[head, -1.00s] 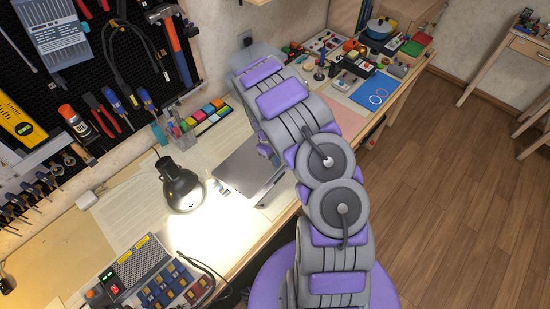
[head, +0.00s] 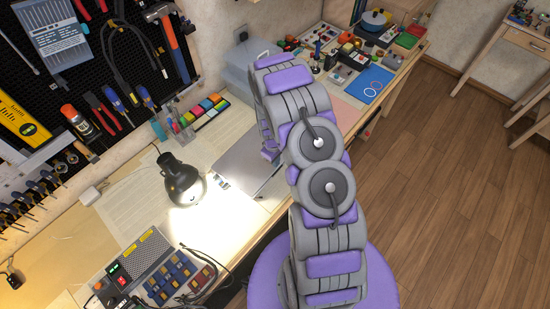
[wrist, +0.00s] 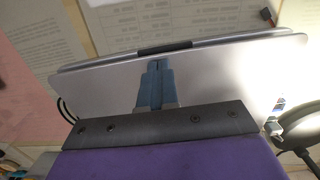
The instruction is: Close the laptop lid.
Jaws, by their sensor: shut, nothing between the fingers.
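The silver-grey laptop (head: 232,170) lies on the workbench, partly hidden behind my arm in the head view. In the wrist view its smooth lid (wrist: 215,85) fills the middle, with a dark strip (wrist: 165,47) along its far edge. The lid looks low and nearly flat over the base; I cannot tell whether a gap is left. My gripper (wrist: 157,68) has its blue fingers together, empty, over the middle of the lid. I cannot tell whether the fingertips touch it.
A lit black desk lamp (head: 182,180) stands close to the left of the laptop. A clear plastic box (head: 245,65) and clutter lie beyond my arm. A blue card (head: 368,82) lies at the far right of the bench. Tools hang on the pegboard (head: 95,50).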

